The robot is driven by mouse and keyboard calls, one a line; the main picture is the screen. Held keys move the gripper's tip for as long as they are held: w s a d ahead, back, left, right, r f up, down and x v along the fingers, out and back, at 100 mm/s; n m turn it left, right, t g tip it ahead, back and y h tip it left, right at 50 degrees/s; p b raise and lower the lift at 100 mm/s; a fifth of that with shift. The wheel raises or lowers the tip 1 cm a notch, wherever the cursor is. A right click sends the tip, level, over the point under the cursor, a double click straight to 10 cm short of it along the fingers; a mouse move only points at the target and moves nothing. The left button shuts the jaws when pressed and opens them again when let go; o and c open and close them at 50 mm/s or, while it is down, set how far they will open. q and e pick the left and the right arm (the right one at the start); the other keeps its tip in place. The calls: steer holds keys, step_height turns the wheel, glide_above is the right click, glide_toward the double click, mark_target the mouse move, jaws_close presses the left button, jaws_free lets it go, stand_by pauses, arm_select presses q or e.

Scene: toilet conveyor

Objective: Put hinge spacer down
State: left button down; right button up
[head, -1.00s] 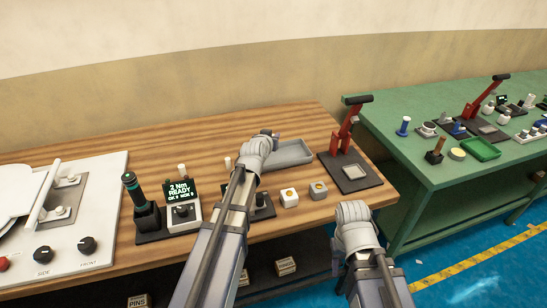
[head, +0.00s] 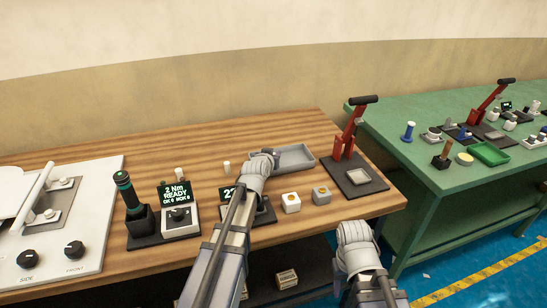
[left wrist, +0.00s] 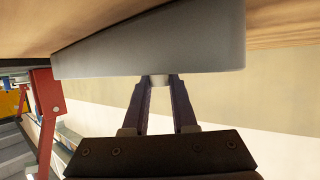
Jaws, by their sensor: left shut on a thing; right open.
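My left gripper (head: 268,154) reaches over the wooden bench to the left front edge of the grey tray (head: 296,157). In the left wrist view its two dark fingers (left wrist: 160,84) are shut on a small pale piece, the hinge spacer (left wrist: 160,79). Its top end is close against the tray's grey wall (left wrist: 150,48) in that view; I cannot tell whether they touch. The spacer is hidden in the head view. My right gripper is below the bench front at the lower right, with only its wrist showing; its fingers are hidden.
A red lever press (head: 347,150) stands right of the tray. Two small blocks (head: 291,202) (head: 322,195) sit in front. A small white cylinder (head: 227,168), a display unit (head: 178,215) and a screwdriver in its stand (head: 130,195) are to the left.

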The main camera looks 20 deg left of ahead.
arm_select(q)
steer(key=shift+f, duration=0.1)
steer(key=shift+f, duration=0.15)
steer(key=c, duration=0.7)
jaws_free()
steer(key=shift+r, duration=0.3)
steer(key=p+v, duration=0.4)
steer(key=v, duration=0.8)
steer(key=shift+d+p, duration=0.1)
steer(key=shift+p, duration=0.2)
